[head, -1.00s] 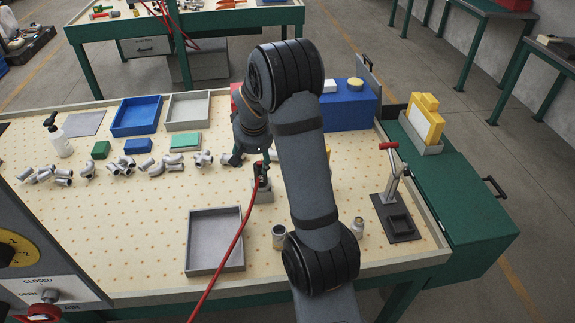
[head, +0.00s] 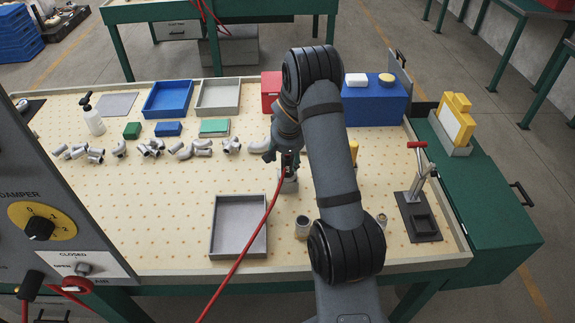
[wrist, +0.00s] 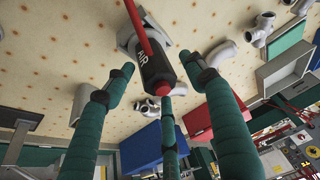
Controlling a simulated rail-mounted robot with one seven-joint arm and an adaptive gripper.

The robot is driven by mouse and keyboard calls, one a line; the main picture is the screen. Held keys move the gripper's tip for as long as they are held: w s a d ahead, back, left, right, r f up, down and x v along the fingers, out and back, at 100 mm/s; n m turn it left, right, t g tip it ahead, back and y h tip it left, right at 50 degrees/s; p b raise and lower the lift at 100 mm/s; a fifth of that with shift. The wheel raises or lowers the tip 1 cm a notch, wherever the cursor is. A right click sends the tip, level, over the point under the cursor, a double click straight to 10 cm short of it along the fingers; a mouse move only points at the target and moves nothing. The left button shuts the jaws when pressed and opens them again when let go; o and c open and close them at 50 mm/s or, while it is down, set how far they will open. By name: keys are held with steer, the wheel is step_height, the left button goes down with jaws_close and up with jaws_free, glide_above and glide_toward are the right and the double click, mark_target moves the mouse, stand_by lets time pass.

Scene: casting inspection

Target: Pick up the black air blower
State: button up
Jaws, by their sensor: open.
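The black air blower (wrist: 154,68), marked AIR, has a red tip and a red hose. It stands in a small grey holder (wrist: 130,35) on the pegboard bench. In the head view the blower (head: 290,163) is partly hidden by my arm. My gripper (wrist: 158,80) has teal fingers, spread open around the blower in the wrist view. I cannot tell whether any finger touches it. In the head view my gripper (head: 277,153) is at the blower, mostly behind my wrist.
The red hose (head: 245,245) runs to the front edge. A grey tray (head: 213,240) lies front left of the blower, with small metal cups (head: 302,228) to its front right. Pipe fittings (head: 180,150) line the left. A blue box (head: 375,108) and a clamp stand (head: 418,215) are to the right.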

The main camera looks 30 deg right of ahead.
steer(key=shift+w+f, duration=0.15)
steer(key=shift+f, duration=0.3)
steer(key=shift+c, duration=0.6)
steer(key=c, duration=1.1)
steer(key=shift+r, duration=0.1)
steer(key=shift+c, duration=0.4)
